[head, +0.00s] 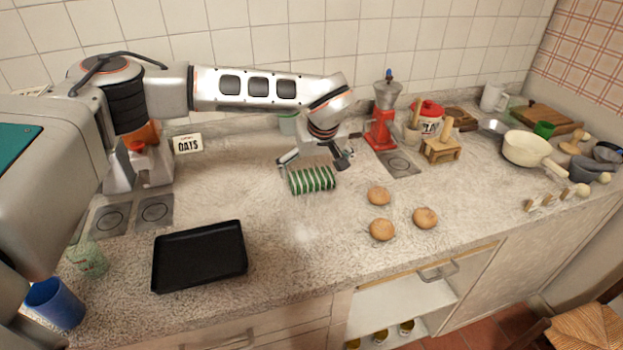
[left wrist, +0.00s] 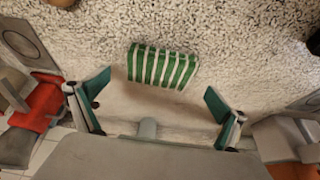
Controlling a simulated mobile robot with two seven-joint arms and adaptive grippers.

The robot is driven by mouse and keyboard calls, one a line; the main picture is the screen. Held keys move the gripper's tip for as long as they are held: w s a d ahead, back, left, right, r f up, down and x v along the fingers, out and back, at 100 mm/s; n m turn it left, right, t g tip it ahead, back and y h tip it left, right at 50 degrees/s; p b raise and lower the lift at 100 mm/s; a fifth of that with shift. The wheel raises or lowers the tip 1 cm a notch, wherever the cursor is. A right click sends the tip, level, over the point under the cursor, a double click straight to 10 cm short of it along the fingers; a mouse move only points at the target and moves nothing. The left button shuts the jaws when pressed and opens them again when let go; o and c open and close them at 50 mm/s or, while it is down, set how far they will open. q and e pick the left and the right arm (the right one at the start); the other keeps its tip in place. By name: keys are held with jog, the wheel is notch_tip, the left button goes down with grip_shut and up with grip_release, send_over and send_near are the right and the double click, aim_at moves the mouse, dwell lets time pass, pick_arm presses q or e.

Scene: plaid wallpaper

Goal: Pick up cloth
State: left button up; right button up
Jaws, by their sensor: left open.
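The cloth (head: 312,180) is a folded green and white striped bundle lying on the stone counter. It also shows in the left wrist view (left wrist: 162,67), upper middle, just beyond the fingertips. My left gripper (head: 318,162) is over the counter right behind the cloth, with its fingers spread. In the left wrist view, the left gripper (left wrist: 157,88) has its two green-padded fingers wide apart and nothing between them. The cloth lies ahead of the gap and looks untouched. My right gripper is not in view.
Three bread rolls (head: 381,229) lie right of the cloth. A black tray (head: 200,256) is at front left. A red grinder (head: 381,128) and a wooden stand (head: 441,149) stand behind right. An oats box (head: 188,144) is back left. Counter in front of the cloth is clear.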

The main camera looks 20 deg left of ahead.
aim_at(312, 177)
pick_arm(q)
jog(key=shift+x, duration=1.5)
jog(key=shift+s, duration=0.1)
jog(key=c, duration=1.2)
jog(key=shift+r, duration=0.1)
notch_tip(312, 177, up, 20)
jog(key=o, duration=0.6)
jog(key=shift+c, duration=0.2)
jog(key=c, duration=0.4)
jog(key=shift+c, duration=0.2)
